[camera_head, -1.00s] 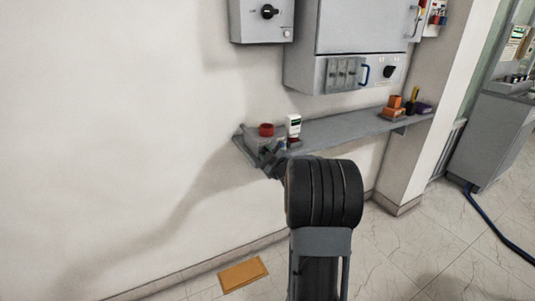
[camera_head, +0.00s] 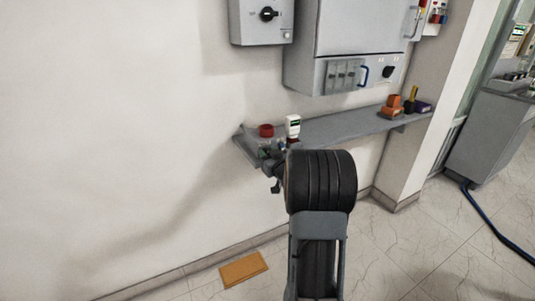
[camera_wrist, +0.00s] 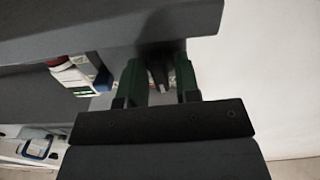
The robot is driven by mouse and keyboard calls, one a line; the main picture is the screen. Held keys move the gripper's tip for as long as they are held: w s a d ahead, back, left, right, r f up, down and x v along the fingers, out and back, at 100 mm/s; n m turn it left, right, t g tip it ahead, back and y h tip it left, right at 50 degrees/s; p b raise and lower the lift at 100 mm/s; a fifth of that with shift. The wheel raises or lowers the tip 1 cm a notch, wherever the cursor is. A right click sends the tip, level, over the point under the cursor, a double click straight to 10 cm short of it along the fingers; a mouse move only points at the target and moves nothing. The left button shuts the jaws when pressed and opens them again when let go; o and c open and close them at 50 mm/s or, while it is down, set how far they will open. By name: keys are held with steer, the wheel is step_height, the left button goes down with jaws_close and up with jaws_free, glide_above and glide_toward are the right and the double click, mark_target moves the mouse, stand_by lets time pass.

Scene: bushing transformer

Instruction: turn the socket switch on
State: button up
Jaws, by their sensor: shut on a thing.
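My gripper (camera_wrist: 158,68) shows in the wrist view with two green fingers on either side of a small dark object (camera_wrist: 159,77), shut on it. I cannot tell clearly what this object is. In the head view my gripper is at the left end of the wall shelf, mostly hidden behind my arm. A grey wall box with a black rotary switch (camera_head: 269,14) is at the top left of the head view. The larger grey cabinet (camera_head: 357,30) beside it has another black knob (camera_head: 388,72). Which one is the socket switch is not clear.
The grey shelf (camera_head: 345,127) holds a red round item (camera_head: 266,130), a white device (camera_head: 292,127), also in the wrist view (camera_wrist: 70,72), and orange items (camera_head: 391,107) at its right. A tan board (camera_head: 243,269) lies on the floor. A blue hose (camera_head: 487,222) runs at right.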

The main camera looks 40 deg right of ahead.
steer(key=shift+f+m, duration=0.1)
steer(key=shift+m, duration=0.3)
steer(key=o, duration=0.6)
steer(key=shift+o, duration=0.2)
steer(key=s+a, duration=0.2)
steer(key=s, duration=1.1)
steer(key=shift+s+p, duration=0.35)
steer(key=shift+d, duration=0.1)
